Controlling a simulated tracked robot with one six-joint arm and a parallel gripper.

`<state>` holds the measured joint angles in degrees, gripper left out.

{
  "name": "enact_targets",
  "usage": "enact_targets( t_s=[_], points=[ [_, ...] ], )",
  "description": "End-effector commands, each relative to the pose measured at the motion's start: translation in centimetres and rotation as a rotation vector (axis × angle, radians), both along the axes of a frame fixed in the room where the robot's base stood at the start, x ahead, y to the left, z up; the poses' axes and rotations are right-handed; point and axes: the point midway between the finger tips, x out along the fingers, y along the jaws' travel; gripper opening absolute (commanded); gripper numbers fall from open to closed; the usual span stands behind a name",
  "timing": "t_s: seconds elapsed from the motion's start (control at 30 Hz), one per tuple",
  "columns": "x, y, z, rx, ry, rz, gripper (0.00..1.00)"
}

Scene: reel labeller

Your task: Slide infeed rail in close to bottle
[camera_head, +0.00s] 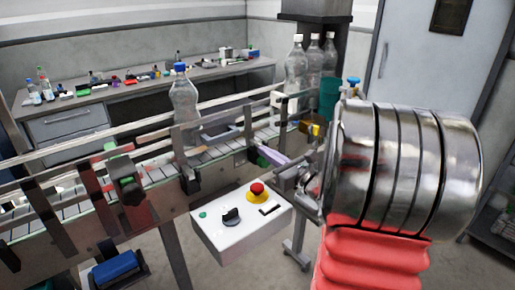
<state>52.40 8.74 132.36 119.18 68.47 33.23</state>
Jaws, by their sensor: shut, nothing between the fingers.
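A clear bottle with a blue cap (184,108) stands upright on the conveyor (155,172), between its guide rails. The near guide rail (150,138) runs along the conveyor on dark upright brackets, one with a green-topped clamp (122,165). I cannot tell for sure which rail is the infeed rail, nor the exact gap to the bottle. My shiny wrist and red arm cover the right side and hide part of the machine.
A white control box (240,232) with a red emergency button (257,188) sits below my gripper, in front of the conveyor. Several white-capped bottles (296,66) stand farther right. A cluttered bench (150,88) lies behind.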

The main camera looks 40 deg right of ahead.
Motion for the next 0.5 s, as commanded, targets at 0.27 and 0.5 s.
enact_targets(
  t_s=[0.27, 0.5],
  points=[
    [-3.8, -0.1, 0.0, -0.001, 0.000, 0.000, 0.00],
    [-4.9, 0.0, 0.0, 0.001, 0.000, 0.004, 0.00]
  ],
)
